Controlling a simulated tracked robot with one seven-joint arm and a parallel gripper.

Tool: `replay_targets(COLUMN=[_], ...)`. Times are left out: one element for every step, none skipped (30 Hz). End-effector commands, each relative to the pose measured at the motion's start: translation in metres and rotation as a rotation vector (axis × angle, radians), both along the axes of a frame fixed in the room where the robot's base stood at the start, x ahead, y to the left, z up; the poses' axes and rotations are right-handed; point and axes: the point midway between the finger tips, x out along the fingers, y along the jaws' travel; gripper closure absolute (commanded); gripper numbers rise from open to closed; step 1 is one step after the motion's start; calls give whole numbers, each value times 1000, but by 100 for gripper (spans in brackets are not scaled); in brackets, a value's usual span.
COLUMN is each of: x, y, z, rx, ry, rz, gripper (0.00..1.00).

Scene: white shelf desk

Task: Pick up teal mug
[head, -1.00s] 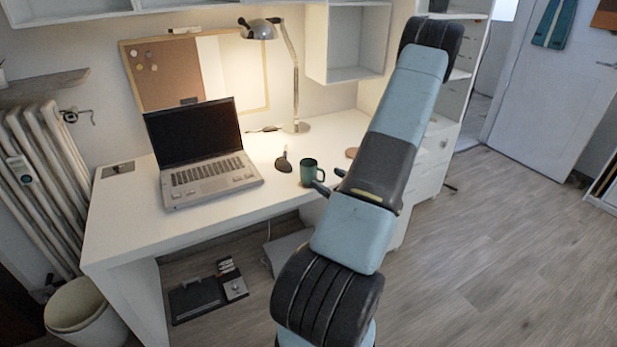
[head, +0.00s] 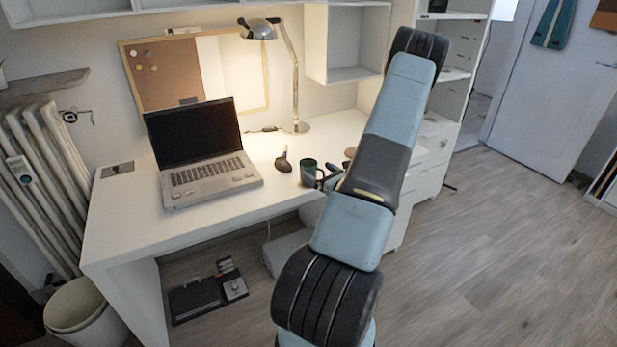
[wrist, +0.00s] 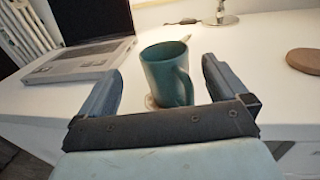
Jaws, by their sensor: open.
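The teal mug (head: 308,172) stands upright on the white desk, to the right of the laptop. In the wrist view the mug (wrist: 164,75) is ahead of and partly between my fingers, with its handle toward me and to the right. My gripper (wrist: 162,85) is open, one finger to each side of the mug, with a gap visible to the left finger. In the head view my gripper (head: 328,178) is at the mug's right side, partly hidden by my arm. I cannot tell whether a finger touches the mug.
An open laptop (head: 205,165) sits left of the mug. A desk lamp (head: 297,85) stands behind. A round brown coaster (wrist: 304,61) lies to the right. The desk (head: 150,215) is clear at its front left.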

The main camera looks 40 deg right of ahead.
Motion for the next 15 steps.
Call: replay_targets(x=[4,7,11,15,19,24,28,33,38,42,45,47,48,49,49], y=[-1,-1,-2,-3,-4,-6,-7,-7,-7,-7,-7,-8,-8,-8,-8], z=[0,0,0,0,0,0,0,0,0,0,0,0,-1,-1,-1], rx=[-1,-1,-1,-1,-1,-2,-2,-2,-1,-1,-1,-1,-1,-1,-1], ry=[-1,-1,-1,-1,-2,-2,-1,-1,-1,-2,-1,-1,0,0,0], rz=[1,2,3,3,2,2,1,2,3,3,3,2,1,1,1], gripper=[0,0,0,0,0,0,0,0,0,0,0,0,0,0,0])
